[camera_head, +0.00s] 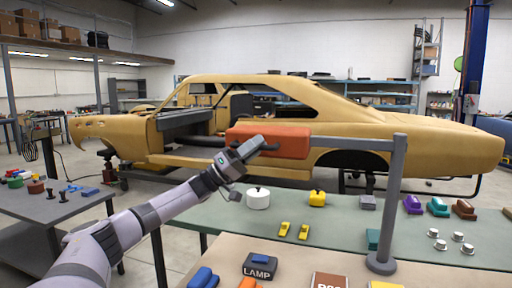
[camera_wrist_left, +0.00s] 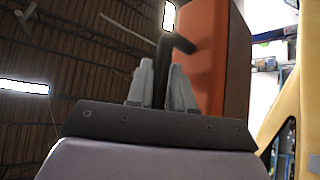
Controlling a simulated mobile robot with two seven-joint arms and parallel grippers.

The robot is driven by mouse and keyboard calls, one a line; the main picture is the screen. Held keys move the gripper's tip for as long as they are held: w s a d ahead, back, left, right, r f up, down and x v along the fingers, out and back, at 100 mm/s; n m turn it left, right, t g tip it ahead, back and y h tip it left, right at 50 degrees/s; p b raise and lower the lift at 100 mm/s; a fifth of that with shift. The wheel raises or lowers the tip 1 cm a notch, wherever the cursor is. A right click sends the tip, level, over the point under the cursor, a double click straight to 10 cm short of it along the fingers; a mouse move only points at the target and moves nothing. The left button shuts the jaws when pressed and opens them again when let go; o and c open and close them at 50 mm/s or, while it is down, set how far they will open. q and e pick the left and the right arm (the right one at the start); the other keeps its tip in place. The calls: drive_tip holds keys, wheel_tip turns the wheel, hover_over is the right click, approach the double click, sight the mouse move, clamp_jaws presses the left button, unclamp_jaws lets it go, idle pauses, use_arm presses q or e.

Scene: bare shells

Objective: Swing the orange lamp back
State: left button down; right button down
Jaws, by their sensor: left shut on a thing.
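The orange lamp (camera_head: 270,141) is a box-shaped head on a grey arm from a grey post (camera_head: 393,200) at the right. It hangs over the green table, in front of the car shell. My left gripper (camera_head: 256,146) is at the lamp's left end. In the left wrist view the fingers (camera_wrist_left: 160,88) are shut on a dark bent handle (camera_wrist_left: 163,60), and the orange lamp head (camera_wrist_left: 212,60) rises just right of them. Part of the grip is hidden behind the gripper body. My right gripper is not in view.
Under the lamp, the green table (camera_head: 335,228) bears a white pot (camera_head: 258,198), a yellow pot (camera_head: 318,198) and small yellow parts. A dark block marked LAMP (camera_head: 260,266) stands on the front beige table. Grey knobs (camera_head: 440,244) lie right of the post. A yellow car shell stands behind.

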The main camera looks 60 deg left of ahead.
use_arm(q)
drive_tip(key=shift+a+r, duration=0.25)
drive_tip(key=c, duration=1.4)
unclamp_jaws()
drive_tip(key=shift+f, duration=0.15)
drive_tip(key=shift+a+f, duration=0.1)
drive_tip(key=shift+f, duration=0.25)
drive_tip(key=v, duration=0.6)
drive_tip(key=shift+s, duration=0.4)
